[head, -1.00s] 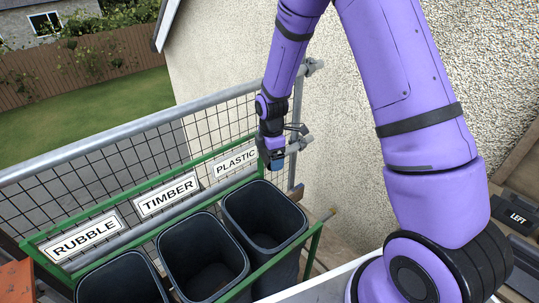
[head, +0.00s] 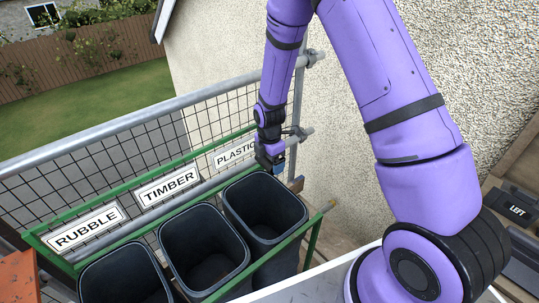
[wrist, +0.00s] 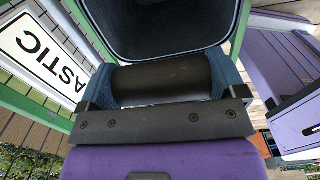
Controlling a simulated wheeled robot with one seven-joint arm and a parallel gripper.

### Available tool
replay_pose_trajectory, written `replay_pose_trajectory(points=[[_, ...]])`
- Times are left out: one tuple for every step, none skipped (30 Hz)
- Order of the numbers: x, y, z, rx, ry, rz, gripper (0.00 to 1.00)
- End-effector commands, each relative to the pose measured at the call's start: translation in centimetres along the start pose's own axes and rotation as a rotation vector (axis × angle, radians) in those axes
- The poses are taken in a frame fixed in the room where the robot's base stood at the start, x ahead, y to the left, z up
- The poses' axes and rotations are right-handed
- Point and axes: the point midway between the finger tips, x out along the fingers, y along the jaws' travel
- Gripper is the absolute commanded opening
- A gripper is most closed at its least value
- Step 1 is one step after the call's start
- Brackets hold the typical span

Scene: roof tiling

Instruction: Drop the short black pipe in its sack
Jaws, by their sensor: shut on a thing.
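My gripper (head: 272,162) is at the back rim of the bin-like sack (head: 251,222) under the PLASTIC sign (head: 233,154). In the wrist view, my gripper (wrist: 163,82) is shut on the short black pipe (wrist: 165,76), a dark cylinder held crosswise between two blue finger pads. The pipe lies in front of the mouth of the dark plastic sack (wrist: 165,22), whose inside looks empty. In the head view the pipe is hidden or too small to make out.
The timber sack (head: 204,258) and the rubble sack (head: 124,280) stand to the left in the same green frame (head: 318,222). A mesh guard rail (head: 100,145) runs behind them, and a rough wall (head: 350,110) rises at the right.

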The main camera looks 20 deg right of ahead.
Motion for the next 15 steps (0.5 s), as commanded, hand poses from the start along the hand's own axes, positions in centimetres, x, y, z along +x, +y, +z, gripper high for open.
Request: replay_pose_trajectory(points=[[0.15,0.02,0.0,0.0,0.0,0.001,0.67],[0.2,0.02,0.01,0.0,0.0,0.001,0.67],[0.25,0.03,0.01,0.0,0.0,0.001,0.67],[0.27,0.03,0.01,0.0,0.0,0.001,0.67],[0.27,0.03,0.01,0.0,0.0,0.002,0.67],[0.27,0.04,0.02,0.0,0.0,0.002,0.67],[0.27,0.04,0.02,0.0,0.0,0.002,0.67],[0.27,0.04,0.01,0.0,0.0,0.002,0.67],[0.27,0.03,0.02,0.001,0.0,0.001,0.67],[0.27,0.03,0.02,0.001,0.0,0.001,0.67],[0.26,0.03,0.02,0.001,0.0,0.001,0.97],[0.26,0.03,0.02,0.001,0.0,0.001,1.0],[0.26,0.03,0.02,0.001,0.0,0.001,1.0],[0.26,0.03,0.02,0.001,0.0,0.001,1.0],[0.26,0.03,0.02,0.001,0.0,0.001,1.0]])
